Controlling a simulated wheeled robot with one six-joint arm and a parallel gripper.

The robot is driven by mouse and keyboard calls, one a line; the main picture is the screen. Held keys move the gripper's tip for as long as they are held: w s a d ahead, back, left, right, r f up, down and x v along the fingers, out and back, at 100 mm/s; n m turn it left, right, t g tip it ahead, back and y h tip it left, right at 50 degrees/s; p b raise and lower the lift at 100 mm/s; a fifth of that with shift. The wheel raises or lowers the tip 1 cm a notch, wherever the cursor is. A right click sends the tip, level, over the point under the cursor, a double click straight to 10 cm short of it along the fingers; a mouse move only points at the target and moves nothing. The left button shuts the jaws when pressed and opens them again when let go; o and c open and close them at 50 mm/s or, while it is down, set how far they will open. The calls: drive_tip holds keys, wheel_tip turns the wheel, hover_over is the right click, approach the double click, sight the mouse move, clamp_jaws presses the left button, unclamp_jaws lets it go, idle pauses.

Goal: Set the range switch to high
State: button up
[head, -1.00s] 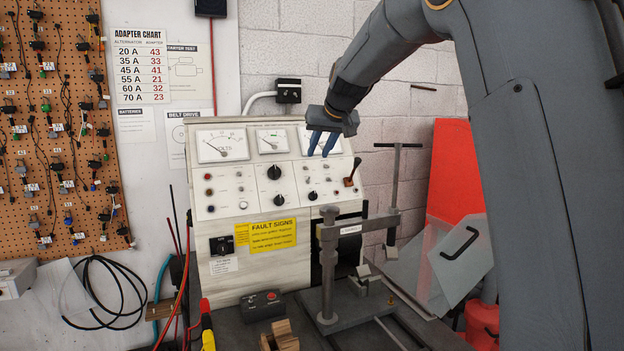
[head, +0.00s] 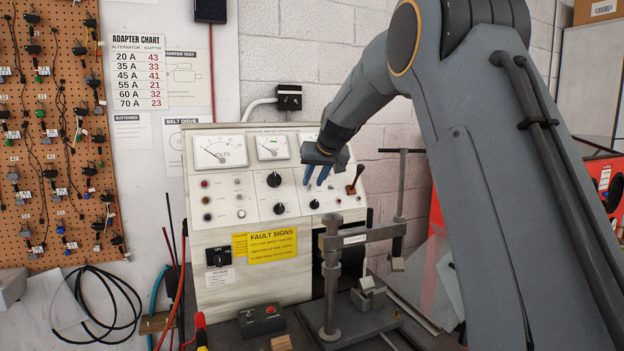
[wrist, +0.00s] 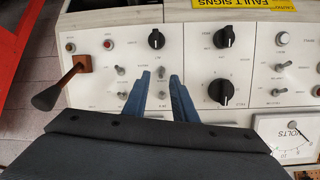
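The white test bench (head: 222,285) has a sloped panel of knobs, toggles and meters. Its labels are too small to read, so I cannot tell which control is the range switch. My gripper (head: 315,182) is open and empty at the panel's right part. In the wrist view, my gripper (wrist: 160,76) has its two blue fingers apart over small metal toggles. A toggle shows between the fingers; contact cannot be told. A black knob (wrist: 156,39) lies just beyond the fingertips. A larger black knob (wrist: 221,91) is to their right.
A brown-based lever (head: 353,184) sticks out at the panel's right, close to my gripper. A metal clamp stand (head: 331,265) rises in front of the bench. A black control box (head: 262,319) lies on the bench top. Cables hang at the left.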

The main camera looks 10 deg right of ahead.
sight(310, 188)
drive_tip(key=shift+x, duration=0.8)
drive_tip(key=shift+c, duration=0.5)
clamp_jaws()
drive_tip(key=shift+f+b, duration=0.1)
drive_tip(key=shift+b, duration=0.65)
drive_tip(key=t+b, duration=0.1)
drive_tip(key=b, duration=0.6)
drive_tip(key=f+t+b, duration=0.1)
drive_tip(key=b, duration=0.7)
drive_tip(key=s+t+b, duration=0.1)
drive_tip(key=t+b, duration=0.1)
drive_tip(key=b, duration=0.5)
drive_tip(key=shift+f+y, duration=0.35)
drive_tip(key=shift+y, duration=0.05)
drive_tip(key=t+b, duration=0.1)
drive_tip(key=b, duration=0.9)
drive_tip(key=shift+s+f+t, duration=0.1)
drive_tip(key=shift+s+t, duration=0.05)
drive_tip(key=shift+t, duration=0.25)
